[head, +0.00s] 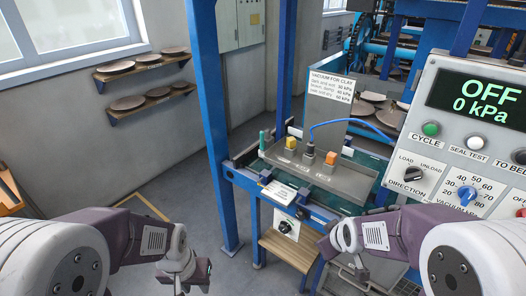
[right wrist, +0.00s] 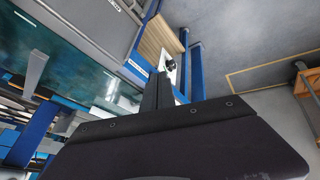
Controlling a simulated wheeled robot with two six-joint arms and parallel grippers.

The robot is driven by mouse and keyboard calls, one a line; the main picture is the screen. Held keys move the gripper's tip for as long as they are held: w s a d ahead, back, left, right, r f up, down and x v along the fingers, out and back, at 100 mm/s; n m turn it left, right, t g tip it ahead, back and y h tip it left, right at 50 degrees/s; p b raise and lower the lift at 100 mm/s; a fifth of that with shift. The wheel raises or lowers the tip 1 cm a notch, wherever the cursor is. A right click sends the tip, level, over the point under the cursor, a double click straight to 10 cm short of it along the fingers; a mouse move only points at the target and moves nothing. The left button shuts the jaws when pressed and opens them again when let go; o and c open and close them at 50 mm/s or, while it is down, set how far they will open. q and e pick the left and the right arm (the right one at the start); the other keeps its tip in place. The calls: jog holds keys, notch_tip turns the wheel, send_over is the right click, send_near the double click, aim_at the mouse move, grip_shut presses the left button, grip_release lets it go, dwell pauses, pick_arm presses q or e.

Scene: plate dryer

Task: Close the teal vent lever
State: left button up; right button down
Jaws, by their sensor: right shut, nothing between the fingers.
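The teal vent lever (head: 262,140) stands upright at the left corner of the grey tray (head: 345,182) on the blue-framed bench. I cannot make it out in the right wrist view. My left gripper (head: 202,271) is low at the bottom left, well apart from the lever; its finger gap is not clear. My right gripper shows in the right wrist view (right wrist: 158,88) with its dark fingers shut and empty. In the head view it is low in front of the bench, partly hidden by its own arm, apart from the lever.
A control panel (head: 470,135) reading OFF, 0 kPa stands at right. A blue post (head: 212,120) rises left of the bench. A black knob (head: 284,226) sits below. Floor at left is clear.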

aim_at(263, 139)
jog(key=w+a+r+n+t+y+b, duration=0.3)
jog(key=w+a+r+n+t+b, duration=0.3)
jog(key=w+n, duration=0.25)
jog(key=w+a+r+n+t+y+b, duration=0.3)
jog(key=w+a+r+n+t+b, duration=0.15)
jog(key=w+a+r+n, duration=0.3)
jog(key=shift+t, duration=0.25)
jog(key=p+x, duration=0.1)
jog(key=x, duration=0.4)
jog(key=f+p+x, duration=0.1)
jog(key=x, duration=0.4)
jog(key=d+f+p+x, duration=0.1)
jog(key=x, duration=0.4)
jog(key=shift+w, duration=0.4)
jog(key=shift+a, duration=0.1)
